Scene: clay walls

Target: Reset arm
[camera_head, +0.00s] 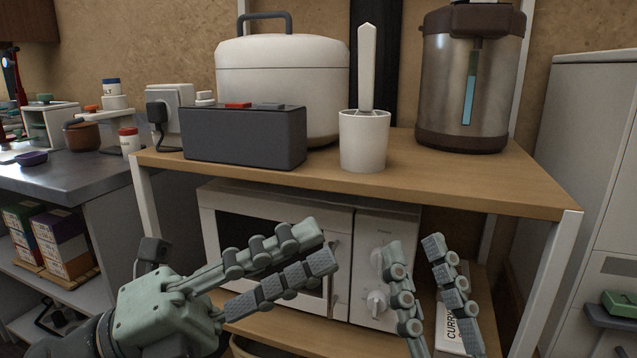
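My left gripper (322,252) comes in from the lower left, in front of the microwave. Its two segmented fingers lie nearly side by side, with a narrow gap between the tips and nothing seen in it. My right gripper (413,246) points upward at the lower middle right, in front of the microwave's control panel. Its two fingers stand apart with a clear gap and nothing between them. The base of the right gripper is below the picture's edge.
A wooden shelf (480,183) holds a white rice cooker (283,85), a dark grey box (243,138), a white cup (364,142) with a paddle (367,68), and a steel water boiler (466,80). A white microwave (270,215) sits below. A grey counter (75,172) stands left.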

